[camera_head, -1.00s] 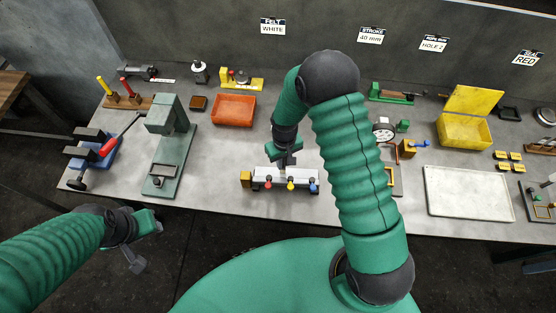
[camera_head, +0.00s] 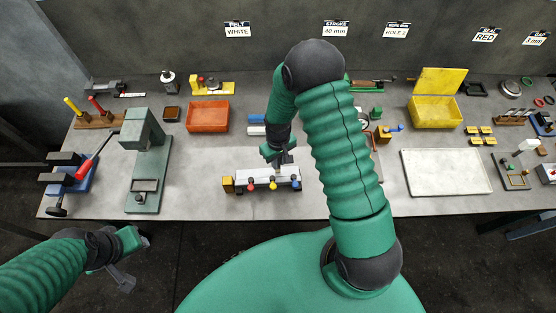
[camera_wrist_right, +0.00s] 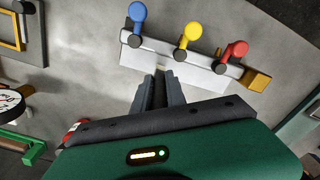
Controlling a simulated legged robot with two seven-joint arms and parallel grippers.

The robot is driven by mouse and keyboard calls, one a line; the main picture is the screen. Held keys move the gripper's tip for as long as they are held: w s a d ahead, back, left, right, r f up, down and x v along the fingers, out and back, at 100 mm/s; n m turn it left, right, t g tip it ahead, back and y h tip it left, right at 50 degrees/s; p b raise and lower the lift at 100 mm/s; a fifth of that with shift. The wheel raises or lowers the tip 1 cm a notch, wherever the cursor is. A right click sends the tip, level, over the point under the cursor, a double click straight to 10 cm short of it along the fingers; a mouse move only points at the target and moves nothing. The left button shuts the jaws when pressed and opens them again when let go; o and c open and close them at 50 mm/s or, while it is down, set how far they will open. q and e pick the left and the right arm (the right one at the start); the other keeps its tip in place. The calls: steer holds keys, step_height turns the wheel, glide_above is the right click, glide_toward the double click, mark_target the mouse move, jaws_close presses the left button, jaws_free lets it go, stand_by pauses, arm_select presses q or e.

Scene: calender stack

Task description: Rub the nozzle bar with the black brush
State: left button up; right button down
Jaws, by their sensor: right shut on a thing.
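The nozzle bar (camera_head: 246,180) is a pale bar with red, yellow and blue knobs along its front and a brass block at its left end. In the right wrist view the bar (camera_wrist_right: 203,72) lies just beyond my fingertips. My right gripper (camera_head: 282,159) is above the bar's right half. In the wrist view my right gripper (camera_wrist_right: 160,86) is shut on a dark, narrow piece, apparently the black brush (camera_wrist_right: 159,92). Its bristle end and any contact with the bar are unclear. My left gripper (camera_head: 124,278) hangs off the front table edge, its jaw opening unclear.
A green press (camera_head: 147,165) and a blue vise (camera_head: 70,175) stand at the left. An orange tray (camera_head: 208,116) is behind the bar. A white tray (camera_head: 446,172) and a yellow box (camera_head: 436,110) are at the right. Bare table lies left of the bar.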

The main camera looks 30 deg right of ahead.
steer(key=shift+w+a, duration=0.4)
steer(key=shift+a, duration=0.4)
steer(key=shift+w+a, duration=0.35)
steer(key=shift+a, duration=0.4)
steer(key=shift+w+a, duration=0.45)
steer(key=shift+a, duration=0.35)
steer(key=shift+w+a+b, duration=0.2)
steer(key=shift+w+a, duration=0.15)
steer(key=shift+a, duration=0.3)
steer(key=shift+w+a+b, duration=0.2)
steer(key=shift+w+a, duration=0.15)
steer(key=shift+a, duration=0.3)
steer(key=shift+s+d, duration=0.3)
steer(key=shift+d, duration=0.25)
steer(key=shift+s+d, duration=0.25)
steer(key=shift+d, duration=0.25)
steer(key=shift+s+d, duration=0.35)
steer(key=shift+d, duration=0.25)
steer(key=shift+s+d+p, duration=0.2)
steer(key=shift+s+d, duration=0.15)
steer(key=shift+d, duration=0.35)
steer(key=shift+s+d+p, duration=0.2)
steer(key=shift+s+d, duration=0.15)
steer(key=shift+d, duration=0.3)
steer(key=shift+s+d+p, duration=0.2)
steer(key=shift+s+d, duration=0.15)
steer(key=shift+d, duration=0.35)
steer(key=shift+s+d, duration=0.15)
steer(key=shift+d, duration=0.2)
